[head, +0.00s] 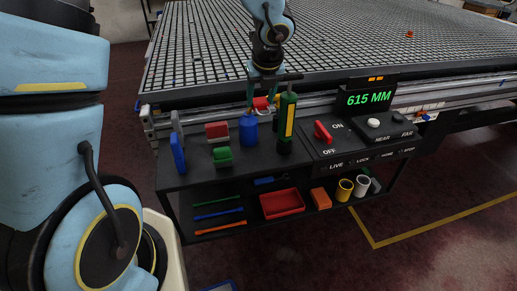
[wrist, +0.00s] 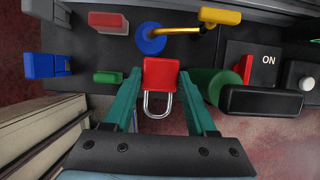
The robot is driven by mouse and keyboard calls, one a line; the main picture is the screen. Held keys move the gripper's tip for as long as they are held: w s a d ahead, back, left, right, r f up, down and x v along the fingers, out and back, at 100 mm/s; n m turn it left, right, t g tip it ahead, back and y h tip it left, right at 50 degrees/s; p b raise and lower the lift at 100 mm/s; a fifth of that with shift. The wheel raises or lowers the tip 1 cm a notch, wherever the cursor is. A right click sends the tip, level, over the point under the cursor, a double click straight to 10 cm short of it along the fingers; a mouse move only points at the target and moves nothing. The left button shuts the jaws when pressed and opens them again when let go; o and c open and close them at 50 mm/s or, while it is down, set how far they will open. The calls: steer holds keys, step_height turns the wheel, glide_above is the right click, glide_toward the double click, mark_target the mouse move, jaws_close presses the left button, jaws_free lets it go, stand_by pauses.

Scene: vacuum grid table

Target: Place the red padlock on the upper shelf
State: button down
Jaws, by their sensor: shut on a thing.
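The red padlock (wrist: 160,73) sits between the teal fingers of my gripper (wrist: 160,78) in the wrist view, its silver shackle pointing toward the gripper's body. My gripper is shut on it. In the head view, my gripper (head: 264,102) is above the back part of the upper shelf, with a bit of the red padlock (head: 260,104) showing between its fingers. The upper shelf (head: 190,172) is a dark top surface at the front of the grid table. The padlock's exact height above it is hard to tell.
Close by stand a blue container (head: 248,131), a green cylinder (head: 284,140) with a yellow stripe, and red (head: 217,131) and green (head: 222,156) blocks. A control panel (head: 345,146) with a red switch is on the right. A red tray (head: 282,204) lies on the lower shelf.

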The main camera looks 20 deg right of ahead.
mark_target(259, 152)
step_height(259, 152, down, 17)
steer(key=b, duration=0.5)
steer(key=shift+r+b, duration=0.1)
steer(key=shift+b, duration=0.25)
steer(key=shift+c, duration=1)
jaws_free()
